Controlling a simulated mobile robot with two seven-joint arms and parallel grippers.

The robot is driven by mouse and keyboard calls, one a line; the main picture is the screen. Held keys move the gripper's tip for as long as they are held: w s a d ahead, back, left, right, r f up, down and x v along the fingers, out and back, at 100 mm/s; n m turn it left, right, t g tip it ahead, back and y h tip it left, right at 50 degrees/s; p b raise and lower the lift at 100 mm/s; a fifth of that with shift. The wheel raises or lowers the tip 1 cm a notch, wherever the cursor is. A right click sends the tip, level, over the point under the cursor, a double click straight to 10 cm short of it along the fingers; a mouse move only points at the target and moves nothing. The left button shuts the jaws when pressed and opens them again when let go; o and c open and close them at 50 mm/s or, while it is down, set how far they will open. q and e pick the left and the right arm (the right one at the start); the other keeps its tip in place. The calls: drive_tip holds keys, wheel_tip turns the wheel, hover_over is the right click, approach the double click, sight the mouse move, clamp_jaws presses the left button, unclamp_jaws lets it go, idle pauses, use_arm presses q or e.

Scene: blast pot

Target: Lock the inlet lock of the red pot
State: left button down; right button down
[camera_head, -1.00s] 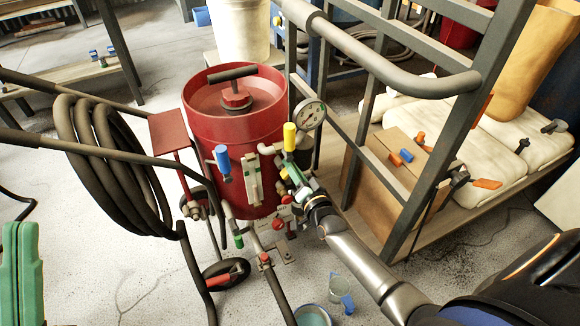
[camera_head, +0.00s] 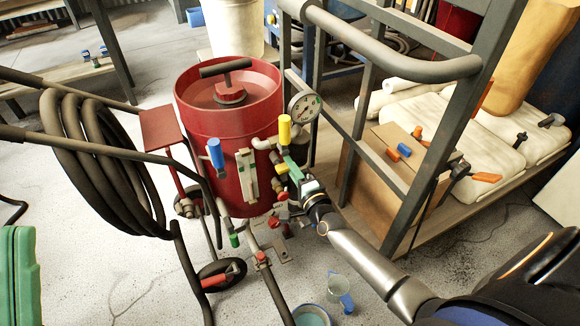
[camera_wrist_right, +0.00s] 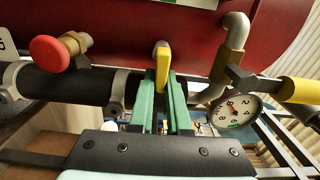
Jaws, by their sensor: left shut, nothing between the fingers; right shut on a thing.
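The red pot (camera_head: 238,170) stands upright on the floor, with piping and valves on its front side. My right gripper (camera_head: 293,170) is at this piping, just below an upright yellow handle (camera_head: 285,130) and the pressure gauge (camera_head: 304,106). In the right wrist view, its green fingers (camera_wrist_right: 166,100) are shut on a small yellow lever (camera_wrist_right: 162,66) in front of the dark pipe (camera_wrist_right: 70,84). The lever's lower part is hidden between the fingers.
A coiled black hose (camera_head: 105,165) hangs left of the pot. A blue valve handle (camera_head: 215,153) and a red knob (camera_wrist_right: 50,53) are close to the gripper. A grey metal frame (camera_head: 365,150) stands right of the pot.

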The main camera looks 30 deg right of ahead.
drive_tip(key=shift+f, duration=0.1)
idle(0.3)
drive_tip(key=c, duration=0.9)
unclamp_jaws()
drive_tip(key=shift+s+a+p, duration=0.2)
drive_tip(key=shift+s+p, duration=0.6)
drive_tip(key=shift+s, duration=2.35)
drive_tip(key=shift+s+a+p, duration=0.15)
drive_tip(key=shift+s+p, duration=0.6)
drive_tip(key=shift+s, duration=2.35)
